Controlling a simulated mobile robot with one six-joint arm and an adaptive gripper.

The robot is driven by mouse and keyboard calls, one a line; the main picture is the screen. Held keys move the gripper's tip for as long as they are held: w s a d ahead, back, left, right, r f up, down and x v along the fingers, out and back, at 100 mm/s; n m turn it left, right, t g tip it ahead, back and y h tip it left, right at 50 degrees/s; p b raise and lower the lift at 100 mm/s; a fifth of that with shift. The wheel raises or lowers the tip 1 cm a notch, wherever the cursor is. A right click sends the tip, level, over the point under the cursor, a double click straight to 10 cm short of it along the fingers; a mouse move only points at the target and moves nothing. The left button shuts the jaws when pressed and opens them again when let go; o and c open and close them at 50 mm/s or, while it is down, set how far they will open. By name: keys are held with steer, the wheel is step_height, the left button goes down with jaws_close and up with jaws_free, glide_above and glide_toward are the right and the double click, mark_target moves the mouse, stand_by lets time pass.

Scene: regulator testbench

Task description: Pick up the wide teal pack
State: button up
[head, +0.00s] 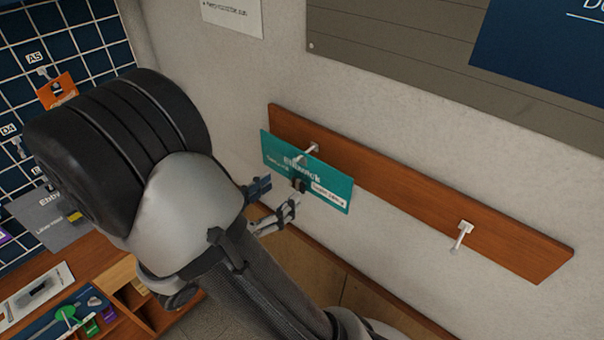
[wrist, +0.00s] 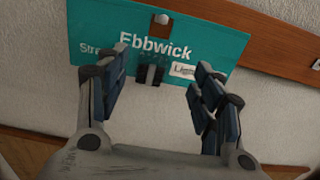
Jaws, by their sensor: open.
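The wide teal pack (head: 326,187) hangs flat from a peg on a wooden rail on the wall, in the head view. In the wrist view the teal pack (wrist: 187,43) fills the upper middle, with the word Ebbwick and a white label on it. A small dark clip-like part (wrist: 151,74) sits at its lower middle. My gripper (head: 278,197) is in front of the pack. In the wrist view my open gripper (wrist: 160,82) has one finger on each side of the dark part. I cannot tell whether the fingers touch the pack.
The wooden rail (head: 430,208) runs along the wall, with an empty peg (head: 461,235) to the right. At left, a blue grid panel (head: 85,38) holds an orange pack (head: 58,91) and a grey pack (head: 45,222). A wooden shelf (head: 120,282) with small items stands below.

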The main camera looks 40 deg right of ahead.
mark_target(295, 178)
steer(key=d, duration=0.4)
steer(key=w+d+b, duration=0.1)
steer(key=shift+d+f, duration=0.25)
steer(key=shift+d, duration=0.15)
steer(key=shift+w, duration=0.1)
steer(key=shift+c, duration=0.5)
steer(key=c, duration=1.1)
